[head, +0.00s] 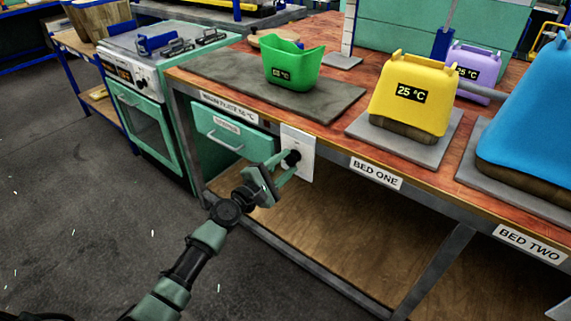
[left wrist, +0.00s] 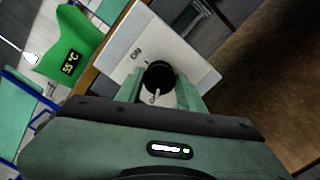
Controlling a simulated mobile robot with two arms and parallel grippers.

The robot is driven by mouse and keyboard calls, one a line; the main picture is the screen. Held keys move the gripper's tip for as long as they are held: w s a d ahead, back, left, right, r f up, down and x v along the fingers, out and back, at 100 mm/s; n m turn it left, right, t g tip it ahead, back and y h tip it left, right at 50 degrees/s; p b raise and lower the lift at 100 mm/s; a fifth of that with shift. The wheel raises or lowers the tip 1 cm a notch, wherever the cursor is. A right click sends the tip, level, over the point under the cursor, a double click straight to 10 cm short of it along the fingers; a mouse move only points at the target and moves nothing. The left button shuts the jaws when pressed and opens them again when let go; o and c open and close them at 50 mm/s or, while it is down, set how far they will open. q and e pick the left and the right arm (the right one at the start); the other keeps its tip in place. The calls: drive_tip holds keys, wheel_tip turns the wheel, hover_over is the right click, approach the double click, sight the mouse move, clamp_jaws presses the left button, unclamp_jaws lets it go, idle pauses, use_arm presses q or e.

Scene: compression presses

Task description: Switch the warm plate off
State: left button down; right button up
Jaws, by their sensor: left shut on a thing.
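The warm plate (head: 335,98) is a dark grey slab on the wooden bench, with a label on the bench edge below it. A white switch panel (head: 304,147) with a black round knob (head: 291,158) is on the bench front. In the left wrist view the panel (left wrist: 188,40) bears the word ON beside the knob (left wrist: 157,76), which has a white mark on its lower side. My left gripper (head: 284,168) is shut on the knob, with a green finger on each side of it. The rest of the panel's lettering is hidden or unclear. My right gripper is out of view.
A green bin (head: 292,66) stands on the warm plate. A yellow bin (head: 412,95) reading 25 °C stands at bed one, and a blue one (head: 530,125) at bed two. A green drawer (head: 228,138) is left of the panel. The floor in front is clear.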

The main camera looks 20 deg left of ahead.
use_arm(q)
drive_tip(key=shift+f, duration=0.15)
drive_tip(key=c, duration=0.9)
unclamp_jaws()
drive_tip(key=v, duration=0.8)
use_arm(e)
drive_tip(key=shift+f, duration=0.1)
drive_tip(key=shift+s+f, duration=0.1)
